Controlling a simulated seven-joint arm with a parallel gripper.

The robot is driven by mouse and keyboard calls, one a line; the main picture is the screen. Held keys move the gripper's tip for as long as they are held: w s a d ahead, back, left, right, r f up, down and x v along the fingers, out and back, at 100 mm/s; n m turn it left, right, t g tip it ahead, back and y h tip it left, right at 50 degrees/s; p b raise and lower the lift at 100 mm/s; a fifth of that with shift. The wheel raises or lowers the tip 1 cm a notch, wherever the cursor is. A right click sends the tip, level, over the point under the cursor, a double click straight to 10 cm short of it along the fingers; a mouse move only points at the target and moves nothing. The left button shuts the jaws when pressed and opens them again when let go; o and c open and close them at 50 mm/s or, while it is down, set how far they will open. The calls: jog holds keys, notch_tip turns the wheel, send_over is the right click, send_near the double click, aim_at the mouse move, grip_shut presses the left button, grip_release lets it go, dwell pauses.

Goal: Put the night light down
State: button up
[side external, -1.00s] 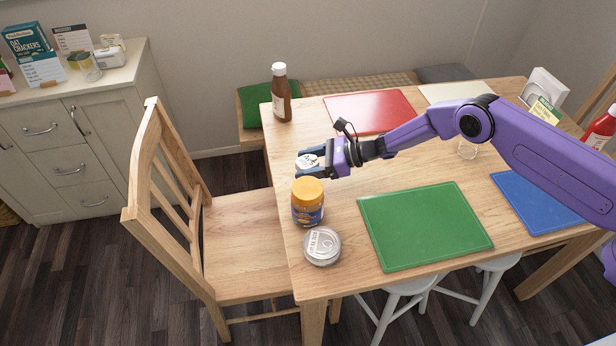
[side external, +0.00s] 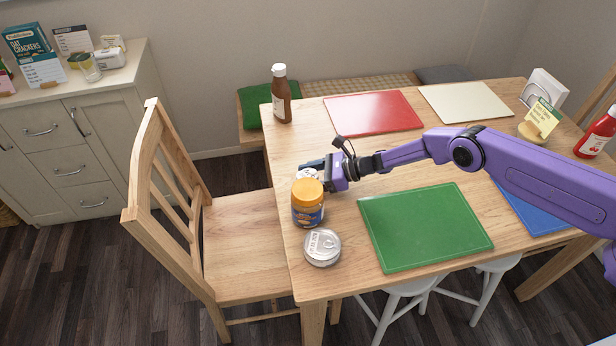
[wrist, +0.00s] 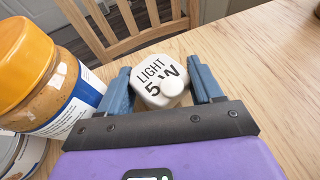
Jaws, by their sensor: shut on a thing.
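The night light (wrist: 152,72) is a small white rounded block marked "LIGHT 5W" with a round knob on it. In the wrist view it sits between the two blue fingers of my gripper (wrist: 162,86), which is shut on it. In the side view the night light (side external: 305,174) shows only in part, behind the jar's yellow lid, at the table's left end. My gripper (side external: 312,170) is low over the wooden table (side external: 330,265). I cannot tell whether the night light touches the tabletop.
A yellow-lidded jar (side external: 308,207) stands close beside my gripper, with a tin (side external: 322,248) in front of it. A brown bottle (side external: 281,95) stands at the back left. Green (side external: 425,228), red (side external: 373,112) and white (side external: 466,104) boards lie on the table. A chair (side external: 235,240) stands at the left.

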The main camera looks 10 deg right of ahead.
jog(key=o, duration=1.1)
jog(key=shift+c, duration=0.2)
jog(key=shift+r, duration=0.15)
jog(key=shift+v, duration=6)
